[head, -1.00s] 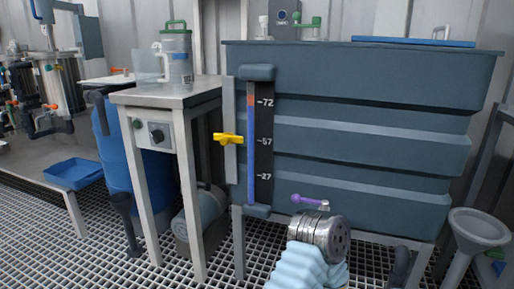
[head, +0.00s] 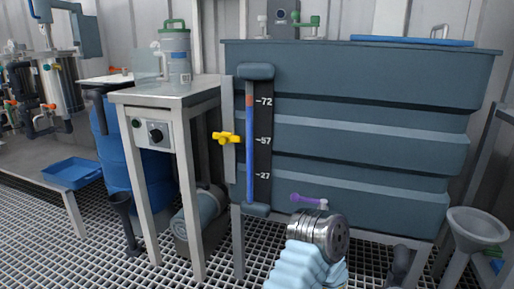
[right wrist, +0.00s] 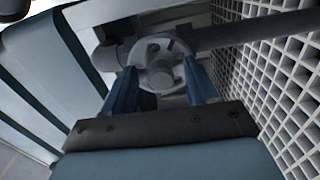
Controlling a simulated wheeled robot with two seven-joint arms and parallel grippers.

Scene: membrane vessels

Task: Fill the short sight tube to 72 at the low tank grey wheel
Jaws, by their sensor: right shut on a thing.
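The sight tube (head: 250,150) runs up the front of the big blue-grey tank (head: 370,100), beside a dark scale (head: 264,155) marked 72, 57 and 27. Its blue column reaches close to the 72 mark, where a small orange-red band (head: 250,101) shows. In the right wrist view, the grey wheel (right wrist: 160,72) sits on a pipe, between the blue fingers of my right gripper (right wrist: 160,88), which is shut on it. In the head view my right gripper is hidden beyond my metal wrist, low in front of the tank. My left gripper is in neither view.
A steel-topped stand (head: 168,93) is at left, a grey funnel (head: 478,224) at right. Grating (right wrist: 283,70) lies beside the wheel.

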